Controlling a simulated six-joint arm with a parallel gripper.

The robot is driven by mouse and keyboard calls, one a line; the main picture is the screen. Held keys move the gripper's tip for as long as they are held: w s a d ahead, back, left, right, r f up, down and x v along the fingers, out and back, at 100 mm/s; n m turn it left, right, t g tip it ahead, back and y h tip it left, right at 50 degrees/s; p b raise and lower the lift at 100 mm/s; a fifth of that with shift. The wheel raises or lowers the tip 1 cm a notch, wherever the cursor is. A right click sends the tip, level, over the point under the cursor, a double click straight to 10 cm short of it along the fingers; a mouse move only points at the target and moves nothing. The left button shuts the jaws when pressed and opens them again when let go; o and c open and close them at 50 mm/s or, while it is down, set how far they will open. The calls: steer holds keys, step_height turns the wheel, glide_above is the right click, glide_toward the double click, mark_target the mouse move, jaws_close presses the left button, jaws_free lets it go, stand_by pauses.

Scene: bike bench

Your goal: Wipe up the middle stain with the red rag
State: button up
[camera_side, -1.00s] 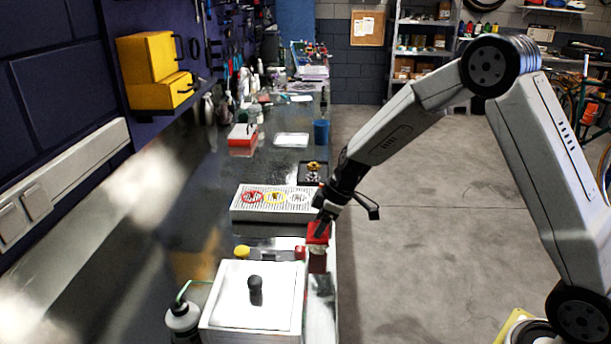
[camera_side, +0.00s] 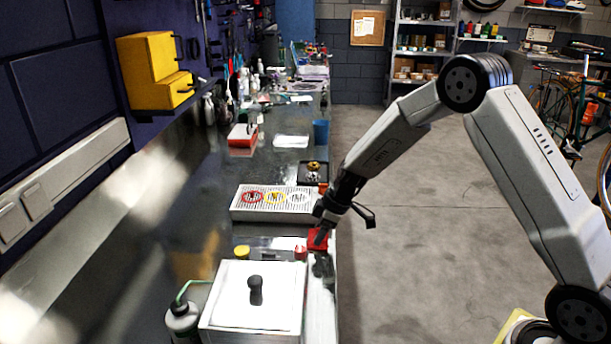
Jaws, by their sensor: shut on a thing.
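My gripper (camera_side: 321,238) is shut on the red rag (camera_side: 313,243), low over the right edge of the dark bench, to the right of the red-capped jar. The fingers point down and cover part of the rag. A dark patch shows just below the rag, but I cannot tell whether it is a stain, a reflection or a shadow. I cannot tell whether the rag touches the bench.
A white lidded box (camera_side: 228,290) and a green-spouted bottle (camera_side: 182,318) are in front.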

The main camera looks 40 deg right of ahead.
steer(key=shift+s+a, duration=0.95)
steer(key=shift+w+d, duration=0.9)
steer(key=shift+w, duration=0.05)
steer(key=shift+w+d+r, duration=0.1)
steer(key=shift+w+d, duration=0.05)
steer(key=shift+r, duration=3.95)
steer(key=shift+f, duration=0.1)
steer(key=shift+s+f+m, duration=0.3)
steer(key=shift+s+m, duration=0.4)
steer(key=shift+s, duration=0.2)
steer(key=s+a+f+m+t+h, duration=0.1)
steer(key=s+a+f+m+h, duration=0.1)
steer(key=s+m, duration=0.5)
steer(key=shift+s+a+f+h, duration=0.25)
steer(key=shift+s+a+h, duration=0.3)
steer(key=shift+s, duration=1.15)
steer(key=shift+d, duration=0.1)
